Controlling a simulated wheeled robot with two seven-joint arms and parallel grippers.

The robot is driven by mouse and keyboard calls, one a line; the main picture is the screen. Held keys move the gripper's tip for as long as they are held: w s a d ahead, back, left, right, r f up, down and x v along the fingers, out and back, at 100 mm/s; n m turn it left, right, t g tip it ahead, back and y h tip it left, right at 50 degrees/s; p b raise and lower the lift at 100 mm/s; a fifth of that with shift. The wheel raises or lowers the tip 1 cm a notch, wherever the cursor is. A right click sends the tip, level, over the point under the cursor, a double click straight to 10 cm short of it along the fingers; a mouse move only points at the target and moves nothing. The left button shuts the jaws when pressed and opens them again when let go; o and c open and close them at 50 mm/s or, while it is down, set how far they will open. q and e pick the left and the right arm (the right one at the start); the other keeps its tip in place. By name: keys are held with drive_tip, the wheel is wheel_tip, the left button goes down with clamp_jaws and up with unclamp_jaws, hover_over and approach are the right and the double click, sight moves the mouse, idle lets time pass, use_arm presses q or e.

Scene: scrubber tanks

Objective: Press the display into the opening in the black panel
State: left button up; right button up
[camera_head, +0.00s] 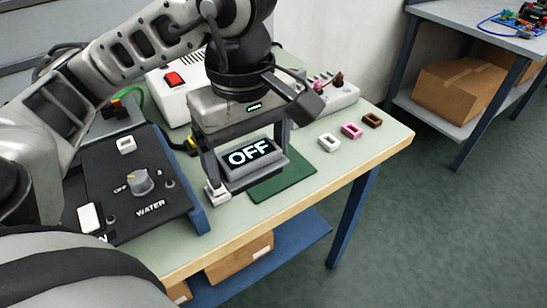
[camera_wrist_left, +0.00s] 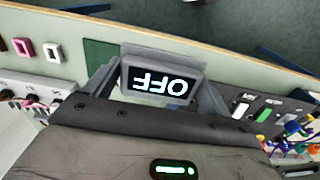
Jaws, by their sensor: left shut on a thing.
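My left gripper (camera_head: 250,168) is shut on the display (camera_head: 250,153), a grey-framed block whose dark face reads OFF. One finger is on each side of it, and it is tilted above the table over a green mat. In the left wrist view the display (camera_wrist_left: 160,83) shows upside down between the fingers of the left gripper (camera_wrist_left: 163,90). The black panel (camera_head: 160,185) lies to the left, with a grey WATER knob (camera_head: 139,181) and a white switch (camera_head: 88,217). I cannot make out the opening for the display; my arm covers part of the panel.
The green mat (camera_head: 290,187) lies on the pale table. White (camera_head: 328,142), pink (camera_head: 351,130) and brown (camera_head: 372,120) small frames lie to its right. A white box with a red switch (camera_head: 174,79) stands behind. The table's front right edge is clear.

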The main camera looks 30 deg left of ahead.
use_arm(q)
drive_tip(key=s+a+b, duration=0.2)
drive_tip(key=a, duration=0.2)
drive_tip(key=s+a+b, duration=0.2)
drive_tip(key=a+b, duration=0.1)
drive_tip(key=s+a+b, duration=0.2)
drive_tip(key=a+b, duration=0.1)
drive_tip(key=a, duration=0.1)
drive_tip(key=shift+s+a+f, duration=0.2)
drive_tip(key=shift+a, duration=0.15)
drive_tip(key=shift+s+a, duration=0.15)
drive_tip(key=shift+a, duration=0.15)
drive_tip(key=shift+s+a+r+b, duration=0.15)
drive_tip(key=shift+a+r+b, duration=0.05)
drive_tip(key=shift+r+b, duration=0.1)
use_arm(e)
drive_tip(key=f, duration=0.3)
drive_tip(key=shift+a+f+t+y, duration=0.2)
drive_tip(key=shift+a+t+y, duration=0.15)
drive_tip(key=shift+t+y, duration=0.05)
use_arm(q)
drive_tip(key=shift+f, duration=0.1)
use_arm(e)
drive_tip(key=shift+f, duration=0.1)
